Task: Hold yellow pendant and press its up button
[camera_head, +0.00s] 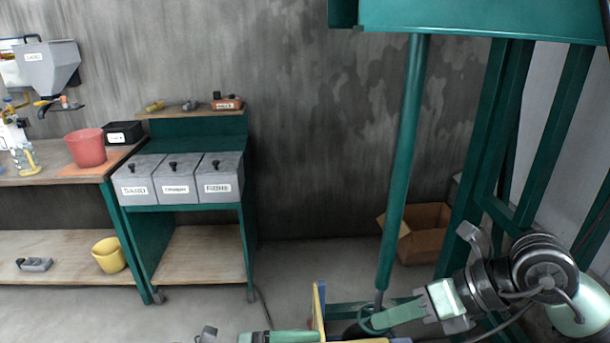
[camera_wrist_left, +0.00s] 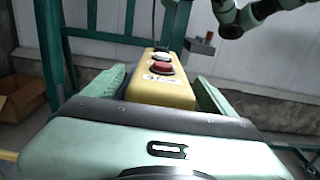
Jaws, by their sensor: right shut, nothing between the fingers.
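The yellow pendant (camera_wrist_left: 160,92) shows in the left wrist view with a red button (camera_wrist_left: 160,68) and a paler button (camera_wrist_left: 162,57) on its top face. A dark cable runs up from its far end. My left gripper (camera_wrist_left: 162,85) has a green finger along each side of the pendant and is shut on it. In the head view only a green part of my left gripper (camera_head: 280,337) shows at the bottom edge. My right gripper (camera_head: 372,319) is shut and empty, pointing left near the lower end of the green post.
A green post (camera_head: 402,160) and frame (camera_head: 480,150) stand close to my right arm. A cardboard box (camera_head: 425,235) lies behind. At left are a workbench with a red bucket (camera_head: 86,148) and a cabinet with grey bins (camera_head: 178,180). Floor between is clear.

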